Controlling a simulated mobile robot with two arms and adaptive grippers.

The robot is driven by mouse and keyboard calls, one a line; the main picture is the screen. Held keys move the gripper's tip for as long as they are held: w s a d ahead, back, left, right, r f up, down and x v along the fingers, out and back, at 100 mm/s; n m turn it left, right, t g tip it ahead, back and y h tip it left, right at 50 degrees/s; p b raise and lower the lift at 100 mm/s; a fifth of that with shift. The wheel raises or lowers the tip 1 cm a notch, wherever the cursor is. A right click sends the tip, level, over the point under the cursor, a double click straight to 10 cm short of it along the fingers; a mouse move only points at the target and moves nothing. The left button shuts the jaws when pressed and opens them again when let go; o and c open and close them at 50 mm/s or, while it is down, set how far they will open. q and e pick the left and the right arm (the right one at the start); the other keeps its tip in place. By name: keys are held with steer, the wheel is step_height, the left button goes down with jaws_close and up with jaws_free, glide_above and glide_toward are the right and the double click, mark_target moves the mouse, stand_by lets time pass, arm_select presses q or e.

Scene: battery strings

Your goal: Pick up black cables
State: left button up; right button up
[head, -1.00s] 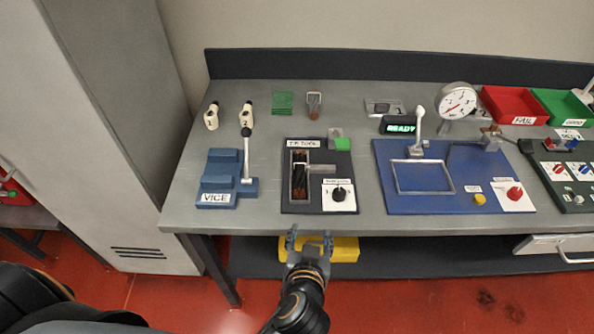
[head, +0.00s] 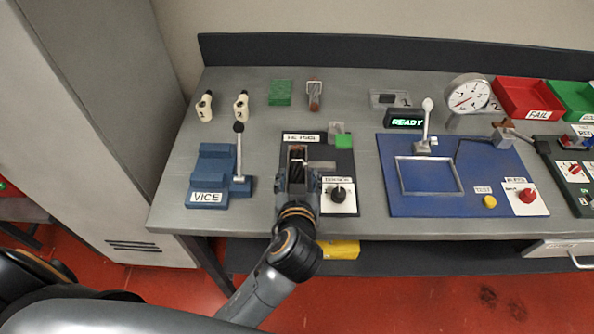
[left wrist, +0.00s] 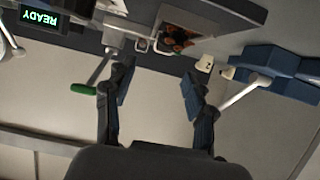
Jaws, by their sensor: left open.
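The black cables (head: 297,153) sit in the narrow slot of a dark fixture (head: 322,158). Only their far end shows in the head view; my left gripper hides the rest. In the left wrist view, black and orange-brown cable ends (left wrist: 178,38) show in the fixture's opening at the top. My left gripper (head: 297,180) is over the near part of the slot. In the left wrist view its two fingers (left wrist: 158,82) are apart with nothing between them. Whether the fingers touch the fixture cannot be told. My right gripper is not in view.
A blue vice (head: 213,172) with an upright lever stands to the left. A blue test board (head: 440,205) lies further right. Two cream numbered pieces (head: 241,105) stand behind.

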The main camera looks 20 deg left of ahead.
mark_target(297, 163)
arm_select(q)
steer(key=shift+w+a+f, duration=0.15)
steer(key=shift+w+f, duration=0.1)
steer(key=shift+w, duration=0.25)
steer(key=shift+w+a+f, duration=0.1)
steer(key=shift+w, duration=0.05)
steer(key=b+x, duration=0.1)
steer(key=x, duration=0.1)
steer(key=b+x, duration=0.1)
steer(key=x, duration=0.1)
steer(key=shift+a+f, duration=0.2)
steer(key=shift+f, duration=0.15)
steer(key=shift+w+a+f, duration=0.1)
steer(key=shift+w, duration=0.2)
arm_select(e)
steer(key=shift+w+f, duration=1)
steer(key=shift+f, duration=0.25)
arm_select(q)
steer(key=shift+s, duration=0.1)
steer(key=shift+c, duration=0.2)
jaws_close()
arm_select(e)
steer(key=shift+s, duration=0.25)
